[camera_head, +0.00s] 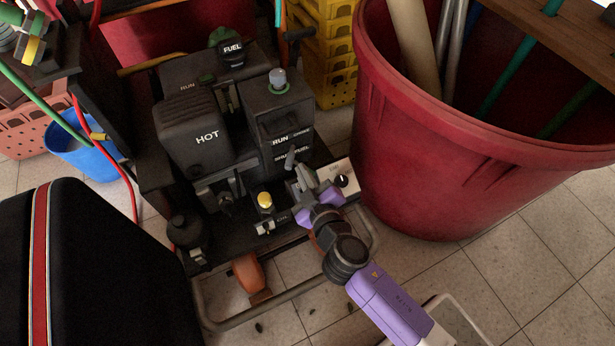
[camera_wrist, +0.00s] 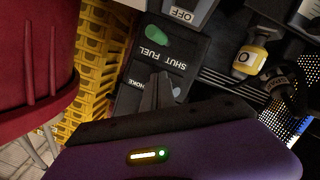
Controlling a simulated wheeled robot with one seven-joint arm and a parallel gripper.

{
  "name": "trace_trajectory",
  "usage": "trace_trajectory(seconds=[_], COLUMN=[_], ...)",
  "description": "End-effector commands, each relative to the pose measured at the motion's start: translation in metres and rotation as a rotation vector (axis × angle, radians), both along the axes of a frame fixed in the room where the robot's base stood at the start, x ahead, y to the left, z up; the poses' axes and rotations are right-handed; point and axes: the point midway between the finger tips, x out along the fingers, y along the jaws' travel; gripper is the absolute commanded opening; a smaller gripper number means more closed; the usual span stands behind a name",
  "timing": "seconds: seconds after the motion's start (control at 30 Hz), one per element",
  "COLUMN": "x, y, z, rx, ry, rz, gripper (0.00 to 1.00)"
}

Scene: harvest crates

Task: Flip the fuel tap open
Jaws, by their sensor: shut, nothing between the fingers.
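The engine unit's dark panel carries a white SHUT FUEL label (camera_wrist: 165,58), which also shows in the head view (camera_head: 291,152). A small grey lever that looks like the fuel tap (camera_head: 290,161) is just below this label in the head view. My gripper (camera_head: 299,180) is close in front of it, just below and to the right, with its fingers together. In the wrist view my shut fingertips (camera_wrist: 160,82) overlap the panel just below the label. The tap cannot be clearly made out there, and contact cannot be told.
A black cover marked HOT (camera_head: 206,136) and a black FUEL cap (camera_head: 232,54) are on the unit. A yellow-topped cap (camera_head: 265,201) is left of my gripper. A large red bin (camera_head: 440,150) stands close on the right. Yellow crates (camera_head: 328,50) are behind.

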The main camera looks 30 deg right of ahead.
Motion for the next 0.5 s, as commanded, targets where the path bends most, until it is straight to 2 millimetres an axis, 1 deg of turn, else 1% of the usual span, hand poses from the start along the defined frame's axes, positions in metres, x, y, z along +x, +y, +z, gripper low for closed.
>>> trace_trajectory(seconds=[0.03, 0.3, 0.4, 0.5], x=[-0.013, -0.062, -0.077, -0.087], y=[-0.004, -0.011, -0.013, -0.015], z=[-0.001, 0.009, 0.013, 0.015], rx=[-0.002, -0.001, -0.002, -0.001], ry=[0.006, 0.005, 0.003, 0.002], rz=[-0.003, -0.002, -0.003, -0.002], gripper=[0.0, 0.0, 0.0, 0.0])
